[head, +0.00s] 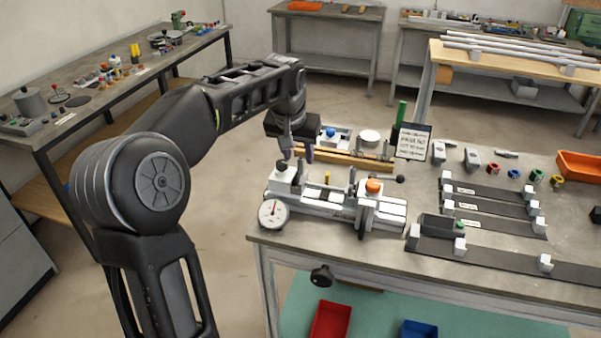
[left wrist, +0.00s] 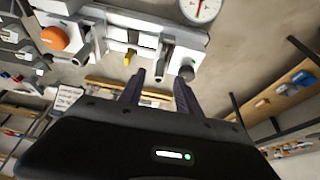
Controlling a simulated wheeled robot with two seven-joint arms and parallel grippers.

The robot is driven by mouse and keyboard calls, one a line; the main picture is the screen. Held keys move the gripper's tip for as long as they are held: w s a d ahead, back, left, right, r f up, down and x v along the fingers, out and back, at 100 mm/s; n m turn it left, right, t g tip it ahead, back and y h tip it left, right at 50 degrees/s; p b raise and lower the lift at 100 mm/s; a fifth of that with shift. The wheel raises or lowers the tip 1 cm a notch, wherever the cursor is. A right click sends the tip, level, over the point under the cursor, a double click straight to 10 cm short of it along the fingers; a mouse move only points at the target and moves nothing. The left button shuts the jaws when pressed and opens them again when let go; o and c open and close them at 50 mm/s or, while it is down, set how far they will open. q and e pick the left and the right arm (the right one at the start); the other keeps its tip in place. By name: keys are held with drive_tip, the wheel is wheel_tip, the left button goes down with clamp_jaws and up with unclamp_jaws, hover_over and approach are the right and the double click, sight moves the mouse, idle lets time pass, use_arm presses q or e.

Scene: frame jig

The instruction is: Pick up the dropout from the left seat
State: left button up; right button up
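The frame jig (head: 340,208) stands at the near left corner of the workbench, with a round dial gauge (head: 272,213) at its left end. Its left seat, a pale block (head: 284,184), bears a small dark piece (head: 281,165) that appears to be the dropout. In the left wrist view a dark rounded piece (left wrist: 187,73) shows near one fingertip, by the pale block. My left gripper (head: 298,155) is above and slightly right of the left seat, fingers pointing down. Its fingers (left wrist: 160,82) are apart with nothing visibly held between them. My right gripper is not in view.
An orange knob (head: 374,186) tops the jig's right part. A wooden bar (head: 345,160), a tray (head: 337,136) and a label stand (head: 412,141) lie behind. Dark strips with pale blocks (head: 490,228) fill the bench's right side. Red (head: 330,322) and blue bins sit below.

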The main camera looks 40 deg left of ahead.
sight(300, 159)
use_arm(q)
drive_tip(key=x, duration=0.4)
drive_tip(key=shift+d, duration=0.1)
idle(0.4)
clamp_jaws()
idle(0.4)
